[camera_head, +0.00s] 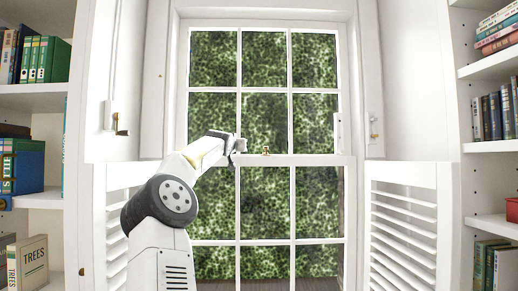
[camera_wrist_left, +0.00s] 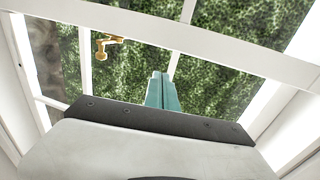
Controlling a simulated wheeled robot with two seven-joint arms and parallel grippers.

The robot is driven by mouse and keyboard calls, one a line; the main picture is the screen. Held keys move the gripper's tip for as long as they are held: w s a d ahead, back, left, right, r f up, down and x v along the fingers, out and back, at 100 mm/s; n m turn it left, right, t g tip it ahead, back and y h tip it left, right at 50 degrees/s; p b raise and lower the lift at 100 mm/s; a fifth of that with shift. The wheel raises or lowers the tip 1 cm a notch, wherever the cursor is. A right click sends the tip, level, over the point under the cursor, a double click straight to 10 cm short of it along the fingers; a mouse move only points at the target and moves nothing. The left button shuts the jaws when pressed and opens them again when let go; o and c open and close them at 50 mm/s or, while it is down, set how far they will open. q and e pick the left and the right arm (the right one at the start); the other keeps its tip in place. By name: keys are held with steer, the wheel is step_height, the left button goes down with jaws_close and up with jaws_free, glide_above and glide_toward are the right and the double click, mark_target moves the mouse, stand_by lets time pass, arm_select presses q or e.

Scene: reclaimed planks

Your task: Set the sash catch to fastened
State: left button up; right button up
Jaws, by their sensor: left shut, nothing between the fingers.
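The brass sash catch (camera_head: 265,151) sits on the meeting rail (camera_head: 300,160) of the window, near its middle. In the left wrist view the catch (camera_wrist_left: 108,45) shows as a small bent brass piece on the white rail (camera_wrist_left: 200,38). I cannot tell clearly which way its lever is set. My left gripper (camera_head: 240,146) is just left of the catch at about rail height, apart from it. Its teal fingers (camera_wrist_left: 159,90) are shut and empty in the left wrist view. My right gripper is in neither view.
Half-height louvred shutters (camera_head: 403,230) stand at both sides of the window. Bookshelves with books (camera_head: 43,60) flank it at left and right. Brass fittings (camera_head: 120,130) are on the side panels. The rail right of the catch is clear.

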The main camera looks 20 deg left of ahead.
arm_select(q)
steer(key=o, duration=0.7)
steer(key=shift+s+a, duration=0.3)
steer(key=shift+a, duration=0.3)
steer(key=s+a+y, duration=0.1)
steer(key=s+a, duration=0.1)
steer(key=s, duration=0.8)
steer(key=s+a+n+y, duration=0.1)
steer(key=s+a, duration=0.2)
steer(key=s, duration=0.7)
steer(key=shift+s+g, duration=0.3)
